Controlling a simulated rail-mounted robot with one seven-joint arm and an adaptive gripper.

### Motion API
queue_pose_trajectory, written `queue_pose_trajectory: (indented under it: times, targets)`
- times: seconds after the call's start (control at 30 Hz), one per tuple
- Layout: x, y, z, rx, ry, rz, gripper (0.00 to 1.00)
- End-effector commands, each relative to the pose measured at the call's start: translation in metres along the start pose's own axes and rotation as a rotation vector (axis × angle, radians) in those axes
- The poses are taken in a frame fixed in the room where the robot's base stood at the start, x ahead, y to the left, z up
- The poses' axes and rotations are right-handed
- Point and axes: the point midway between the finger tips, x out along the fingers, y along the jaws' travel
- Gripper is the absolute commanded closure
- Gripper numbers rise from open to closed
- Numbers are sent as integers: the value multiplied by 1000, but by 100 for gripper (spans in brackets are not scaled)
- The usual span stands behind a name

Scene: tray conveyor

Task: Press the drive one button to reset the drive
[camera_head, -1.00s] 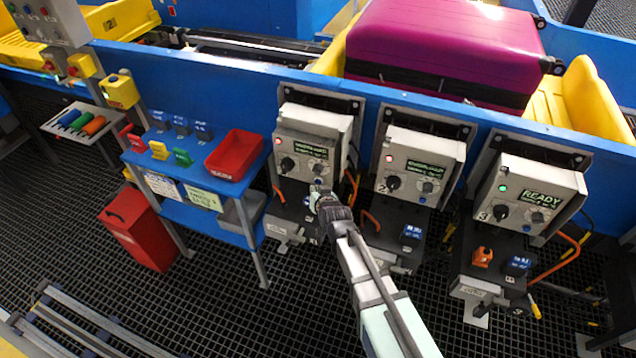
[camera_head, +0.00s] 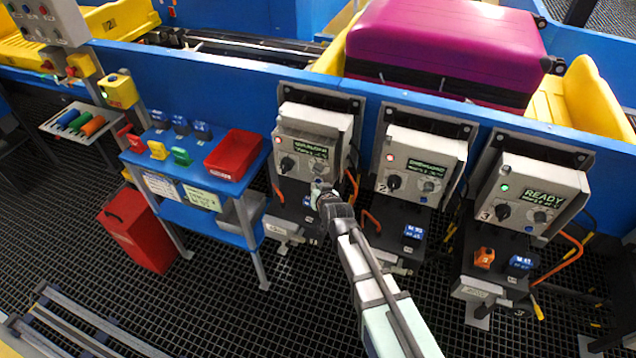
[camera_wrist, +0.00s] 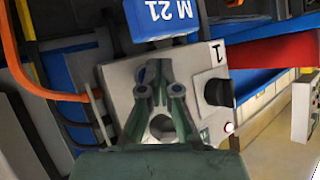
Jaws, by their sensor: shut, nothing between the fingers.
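The drive one control box (camera_head: 312,133) is the leftmost of three grey boxes on the blue conveyor wall. It has a lit red lamp (camera_head: 278,141), a green text display, a black knob (camera_head: 287,164) and a small blue button low on its face. My gripper (camera_head: 320,187) is shut and empty, with its tips at the lower edge of the box, by the blue button. In the wrist view the box (camera_wrist: 120,75), marked 1, appears upside down, and the closed fingertips (camera_wrist: 157,72) lie over its face. The fingers partly hide the button; I cannot tell whether they touch it.
A blue M 21 module (camera_wrist: 160,20) sits just below the box. Box two (camera_head: 425,160) shows a red lamp; box three (camera_head: 530,190) shows green and READY. Orange cables loop beside the boxes. A blue table (camera_head: 215,229) with a red bin stands left.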

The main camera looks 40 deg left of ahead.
Motion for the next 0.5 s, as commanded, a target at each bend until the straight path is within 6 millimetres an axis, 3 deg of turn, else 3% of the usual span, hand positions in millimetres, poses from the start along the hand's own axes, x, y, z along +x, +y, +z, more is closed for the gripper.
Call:
queue_pose_trajectory:
  times: [0.5]
  targets:
    - [4,3,-2,1,1,0,100]
